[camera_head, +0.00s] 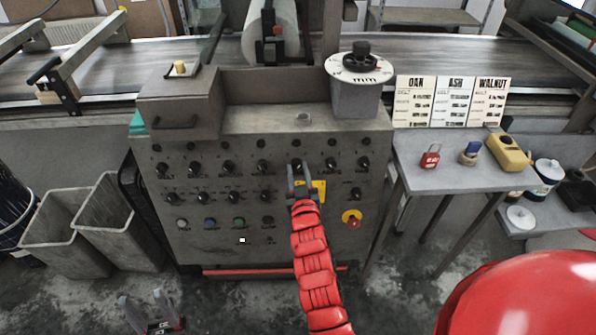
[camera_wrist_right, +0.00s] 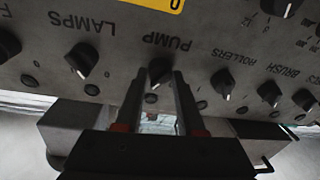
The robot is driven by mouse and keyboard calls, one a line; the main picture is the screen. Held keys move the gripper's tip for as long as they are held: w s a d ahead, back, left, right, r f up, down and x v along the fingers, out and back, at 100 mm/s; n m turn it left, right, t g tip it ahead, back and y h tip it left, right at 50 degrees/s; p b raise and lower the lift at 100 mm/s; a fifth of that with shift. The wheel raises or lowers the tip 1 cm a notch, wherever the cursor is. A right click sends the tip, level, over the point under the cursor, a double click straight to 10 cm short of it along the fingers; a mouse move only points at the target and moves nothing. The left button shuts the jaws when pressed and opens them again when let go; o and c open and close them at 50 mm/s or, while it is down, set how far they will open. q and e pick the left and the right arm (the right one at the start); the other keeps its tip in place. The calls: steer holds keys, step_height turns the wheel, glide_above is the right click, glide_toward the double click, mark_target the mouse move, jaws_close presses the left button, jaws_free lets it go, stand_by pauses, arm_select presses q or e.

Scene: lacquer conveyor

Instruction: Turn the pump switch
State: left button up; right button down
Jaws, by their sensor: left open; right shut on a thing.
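The pump switch (camera_head: 296,163) is a small black knob in the upper row of the grey control panel (camera_head: 215,240). In the right wrist view, which shows the panel upside down, the pump switch (camera_wrist_right: 158,73) sits under the PUMP label, between the fingertips. My right gripper (camera_head: 299,171), on the red arm, is at the panel and shut on the pump switch. It also fills the lower middle of the right wrist view (camera_wrist_right: 159,78). The fingers partly hide the knob's sides. My left gripper (camera_head: 148,304) is open and empty, low over the floor at the lower left.
Beside the pump switch are the lamps knob (camera_wrist_right: 82,59) and rollers knob (camera_wrist_right: 223,82). A yellow plate (camera_head: 318,190) lies just below, and a red emergency button (camera_head: 352,219) at lower right. A side table (camera_head: 420,190) stands right; grey bins (camera_head: 115,225) stand left.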

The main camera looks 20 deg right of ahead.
steer(key=shift+r+n, duration=0.1)
steer(key=shift+n, duration=0.2)
steer(key=shift+r+n+y+p, duration=0.1)
steer(key=shift+n+y+p, duration=0.2)
steer(key=shift+n+p, duration=0.6)
steer(key=n+p, duration=0.1)
steer(key=n, duration=0.3)
steer(key=shift+g+y, duration=0.3)
steer(key=shift+y, duration=0.1)
steer(key=n+p, duration=0.1)
steer(key=n, duration=0.2)
steer(key=n+p, duration=0.2)
steer(key=n, duration=0.1)
steer(key=shift+g+y, duration=0.4)
steer(key=shift+n, duration=0.4)
steer(key=c, duration=0.5)
jaws_free()
